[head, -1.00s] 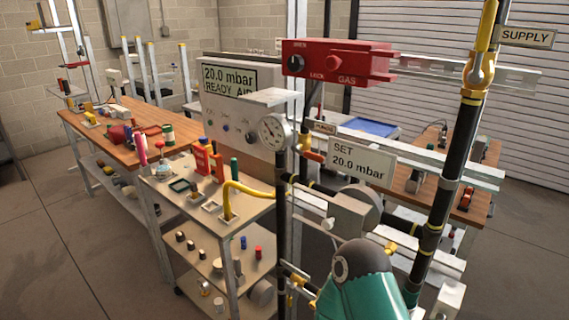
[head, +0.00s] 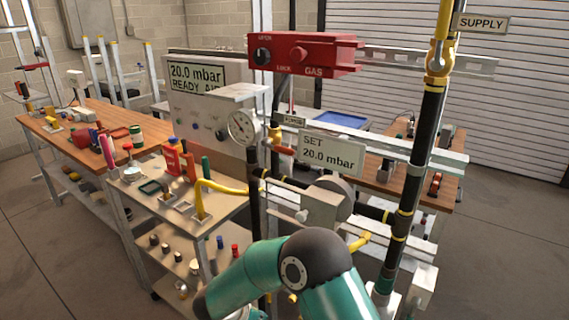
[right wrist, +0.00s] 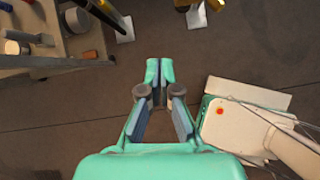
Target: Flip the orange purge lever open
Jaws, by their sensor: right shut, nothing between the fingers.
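In the head view a small orange lever (head: 282,148) hangs just under the PURGE tag (head: 291,121), beside a brass valve fitting (head: 275,132) on the dark gas pipe, right of the round gauge (head: 242,128). Whether it is open or closed is too small to tell. My right gripper (right wrist: 160,72) shows in the right wrist view, its fingertips together with nothing between them, over bare floor. The lever is not in that view. In the head view only teal arm links show, at the bottom; neither gripper is visible there.
A red GAS lockout box (head: 304,55) sits above the lever. A SET plate (head: 331,151) stands to its right. A yellow-banded supply pipe (head: 426,130) rises further right. A cart (head: 143,195) with bottles and a yellow hose (head: 222,187) stands left.

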